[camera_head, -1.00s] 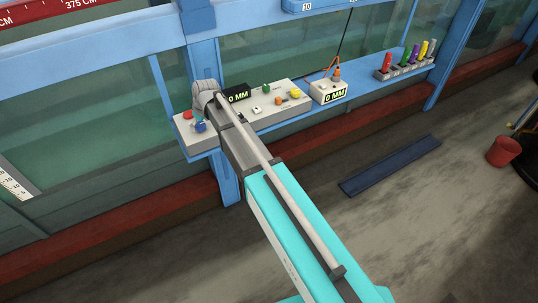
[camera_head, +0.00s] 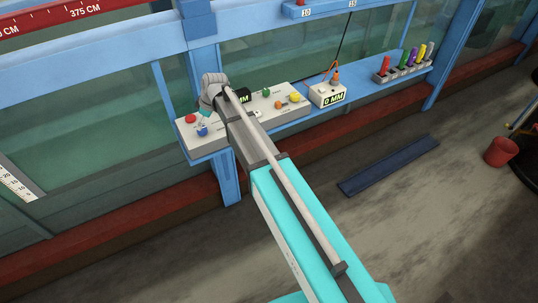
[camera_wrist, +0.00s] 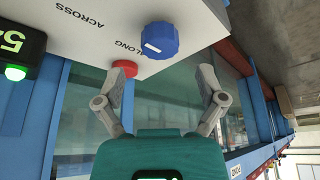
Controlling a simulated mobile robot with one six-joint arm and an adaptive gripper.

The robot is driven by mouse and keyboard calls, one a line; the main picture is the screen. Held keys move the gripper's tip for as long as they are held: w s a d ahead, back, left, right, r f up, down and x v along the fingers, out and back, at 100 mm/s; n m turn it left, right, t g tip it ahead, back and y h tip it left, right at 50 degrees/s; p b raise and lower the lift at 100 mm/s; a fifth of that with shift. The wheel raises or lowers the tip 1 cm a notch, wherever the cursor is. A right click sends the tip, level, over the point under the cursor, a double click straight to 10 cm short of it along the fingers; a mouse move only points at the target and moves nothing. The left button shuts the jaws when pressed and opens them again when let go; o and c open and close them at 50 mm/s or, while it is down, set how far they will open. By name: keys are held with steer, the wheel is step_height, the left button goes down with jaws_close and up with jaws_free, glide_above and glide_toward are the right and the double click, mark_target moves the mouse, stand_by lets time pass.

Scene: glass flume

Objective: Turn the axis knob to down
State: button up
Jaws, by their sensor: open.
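The blue axis knob (camera_head: 202,131) sits near the left end of the grey control panel (camera_head: 190,140). In the wrist view the blue knob (camera_wrist: 160,40) is faceted, with a white mark on its left side. The words ACROSS and ALONG are printed beside it; I see no DOWN label. My gripper (camera_wrist: 166,76) is open and empty, its two grey fingers apart. The knob appears beyond the gap between the fingertips, and I see no contact. In the head view my wrist hides part of the panel behind the knob.
A red button (camera_head: 190,118) is close to the knob; it also shows by the left finger in the wrist view (camera_wrist: 125,67). Green (camera_head: 266,92), orange (camera_head: 280,105) and yellow (camera_head: 295,97) controls stand farther right. A blue post (camera_head: 222,165) and the glass wall are close by.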

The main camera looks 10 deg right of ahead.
steer(key=shift+p+v, duration=4.5)
steer(key=shift+v, duration=0.65)
steer(key=s+d+f+m+g+h+b, duration=0.1)
steer(key=s+d+f+m+b, duration=0.4)
steer(key=s+d, duration=0.3)
steer(key=s+d+f+m+h+b, duration=0.2)
steer(key=s+d+f+m+b, duration=0.3)
steer(key=s, duration=0.6)
steer(key=d+f, duration=0.2)
steer(key=d, duration=0.1)
steer(key=shift+s+g+b, duration=0.3)
steer(key=shift+s+g, duration=0.05)
steer(key=shift+g, duration=0.05)
steer(key=s+d+m, duration=0.2)
steer(key=s, duration=0.1)
steer(key=shift+s+h, duration=0.25)
steer(key=shift+h, duration=0.15)
